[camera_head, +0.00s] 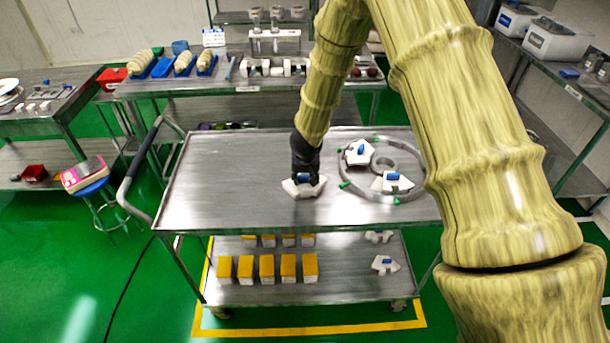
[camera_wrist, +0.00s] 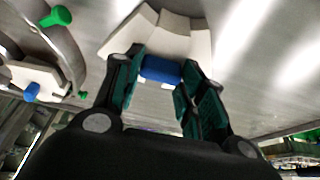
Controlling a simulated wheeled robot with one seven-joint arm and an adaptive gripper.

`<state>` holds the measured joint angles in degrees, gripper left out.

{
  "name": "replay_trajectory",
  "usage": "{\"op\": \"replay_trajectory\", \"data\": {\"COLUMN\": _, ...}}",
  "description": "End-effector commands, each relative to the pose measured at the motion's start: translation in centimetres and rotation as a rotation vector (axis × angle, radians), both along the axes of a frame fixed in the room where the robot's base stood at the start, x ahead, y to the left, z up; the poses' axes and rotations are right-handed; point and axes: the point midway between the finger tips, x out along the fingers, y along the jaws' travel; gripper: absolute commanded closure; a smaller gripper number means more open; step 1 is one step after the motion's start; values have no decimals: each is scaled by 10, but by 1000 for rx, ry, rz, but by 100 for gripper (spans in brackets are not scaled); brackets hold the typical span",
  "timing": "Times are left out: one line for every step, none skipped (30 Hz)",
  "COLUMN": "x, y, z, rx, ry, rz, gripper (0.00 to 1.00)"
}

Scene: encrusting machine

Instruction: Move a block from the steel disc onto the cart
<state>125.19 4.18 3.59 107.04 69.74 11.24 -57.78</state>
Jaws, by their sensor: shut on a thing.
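My gripper (camera_head: 305,170) is shut on the blue handle (camera_wrist: 160,69) of a white angular block (camera_head: 303,190). The block also shows in the wrist view (camera_wrist: 165,38), beyond my fingers. It is over the cart top (camera_head: 225,180), left of the steel disc (camera_head: 345,187) and apart from it; I cannot tell whether it touches the cart. The disc is a ring with green clips, lying on the cart's right part. Two more white blocks with blue handles, one at the back left (camera_head: 358,153) and one at the front (camera_head: 392,184), lie on the disc.
The cart's lower shelf (camera_head: 345,285) holds several orange-and-white blocks (camera_head: 267,268) and white pieces (camera_head: 385,264). A loaded bench (camera_head: 215,88) stands behind; a side table (camera_head: 60,105) is at left. The cart top's left half is clear.

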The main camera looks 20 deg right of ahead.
Motion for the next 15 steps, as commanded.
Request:
{"op": "replay_trajectory", "data": {"x": 0, "y": 0, "z": 0, "rx": 0, "ry": -1, "rz": 0, "gripper": 100}}
{"op": "replay_trajectory", "data": {"x": 0, "y": 0, "z": 0, "rx": 0, "ry": -1, "rz": 0, "gripper": 100}}
{"op": "replay_trajectory", "data": {"x": 0, "y": 0, "z": -1, "rx": 0, "ry": 0, "rz": 0, "gripper": 100}}
{"op": "replay_trajectory", "data": {"x": 0, "y": 0, "z": -1, "rx": 0, "ry": 0, "rz": -1, "gripper": 100}}
{"op": "replay_trajectory", "data": {"x": 0, "y": 0, "z": -2, "rx": 0, "ry": 0, "rz": -1, "gripper": 100}}
{"op": "replay_trajectory", "data": {"x": 0, "y": 0, "z": -2, "rx": 0, "ry": 0, "rz": -1, "gripper": 54}}
{"op": "replay_trajectory", "data": {"x": 0, "y": 0, "z": -2, "rx": 0, "ry": 0, "rz": -1, "gripper": 49}}
{"op": "replay_trajectory", "data": {"x": 0, "y": 0, "z": -2, "rx": 0, "ry": 0, "rz": -1, "gripper": 43}}
{"op": "replay_trajectory", "data": {"x": 0, "y": 0, "z": -2, "rx": 0, "ry": 0, "rz": -1, "gripper": 38}}
{"op": "replay_trajectory", "data": {"x": 0, "y": 0, "z": -2, "rx": 0, "ry": 0, "rz": -1, "gripper": 38}}
{"op": "replay_trajectory", "data": {"x": 0, "y": 0, "z": -2, "rx": 0, "ry": 0, "rz": -1, "gripper": 38}}
{"op": "replay_trajectory", "data": {"x": 0, "y": 0, "z": -2, "rx": 0, "ry": 0, "rz": -1, "gripper": 38}}
{"op": "replay_trajectory", "data": {"x": 0, "y": 0, "z": -2, "rx": 0, "ry": 0, "rz": -1, "gripper": 38}}
{"op": "replay_trajectory", "data": {"x": 0, "y": 0, "z": -2, "rx": 0, "ry": 0, "rz": -1, "gripper": 38}}
{"op": "replay_trajectory", "data": {"x": 0, "y": 0, "z": -2, "rx": 0, "ry": 0, "rz": -1, "gripper": 38}}
